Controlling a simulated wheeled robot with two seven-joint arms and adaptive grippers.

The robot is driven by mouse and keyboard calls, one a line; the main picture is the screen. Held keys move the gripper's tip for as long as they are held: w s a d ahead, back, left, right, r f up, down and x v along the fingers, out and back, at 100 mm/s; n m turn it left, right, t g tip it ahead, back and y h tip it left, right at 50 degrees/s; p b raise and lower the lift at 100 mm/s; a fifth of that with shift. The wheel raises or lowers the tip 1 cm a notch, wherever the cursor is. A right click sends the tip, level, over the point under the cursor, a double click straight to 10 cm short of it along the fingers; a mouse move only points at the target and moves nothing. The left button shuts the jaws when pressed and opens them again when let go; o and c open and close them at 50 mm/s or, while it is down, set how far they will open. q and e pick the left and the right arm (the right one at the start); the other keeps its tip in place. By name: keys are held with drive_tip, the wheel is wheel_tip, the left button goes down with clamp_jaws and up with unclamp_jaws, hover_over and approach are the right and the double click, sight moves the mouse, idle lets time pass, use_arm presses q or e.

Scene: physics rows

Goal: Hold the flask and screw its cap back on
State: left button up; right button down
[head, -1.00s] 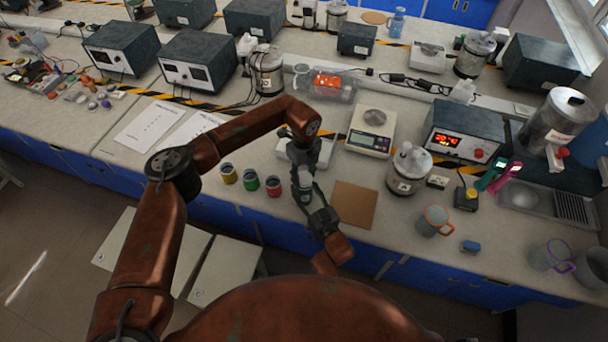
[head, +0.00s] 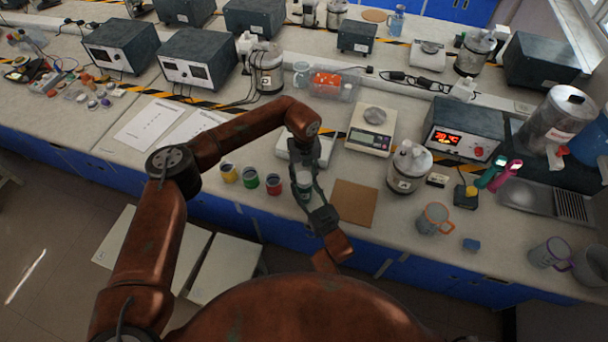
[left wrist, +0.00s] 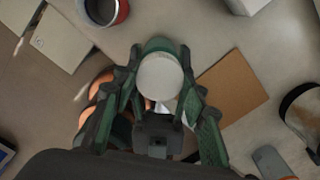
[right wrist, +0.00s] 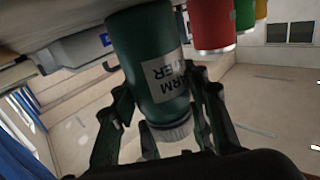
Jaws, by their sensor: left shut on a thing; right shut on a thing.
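The flask (right wrist: 155,60) is dark green with a pale label and appears inverted in the right wrist view. Its grey ribbed cap (right wrist: 168,131) sits against the flask's end with no clear gap; I cannot tell how tight it is. In the left wrist view the cap shows as a pale disc (left wrist: 160,76). My left gripper (head: 306,166) comes from above and is shut on the cap. My right gripper (head: 309,193) comes from the near side and is shut on the flask. In the head view the flask (head: 304,187) stands upright, partly hidden by the fingers.
Red (head: 273,185), green (head: 250,178) and yellow (head: 228,173) cans stand left of the flask. A brown mat (head: 354,203) lies to the right, with clear surface. A balance (head: 370,140) and a canister (head: 408,172) stand beyond. An orange-handled mug (head: 433,220) stands farther right.

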use_arm(q)
drive_tip(key=m, duration=0.9)
drive_tip(key=shift+m, duration=0.3)
drive_tip(key=m, duration=0.5)
drive_tip(key=shift+m, duration=0.4)
drive_tip(key=m, duration=0.5)
drive_tip(key=shift+m, duration=0.3)
drive_tip(key=m, duration=0.7)
drive_tip(key=shift+m, duration=0.4)
drive_tip(key=m, duration=0.3)
drive_tip(key=shift+m, duration=0.4)
drive_tip(key=m, duration=0.5)
drive_tip(key=o, duration=0.8)
drive_tip(key=shift+f, duration=0.1)
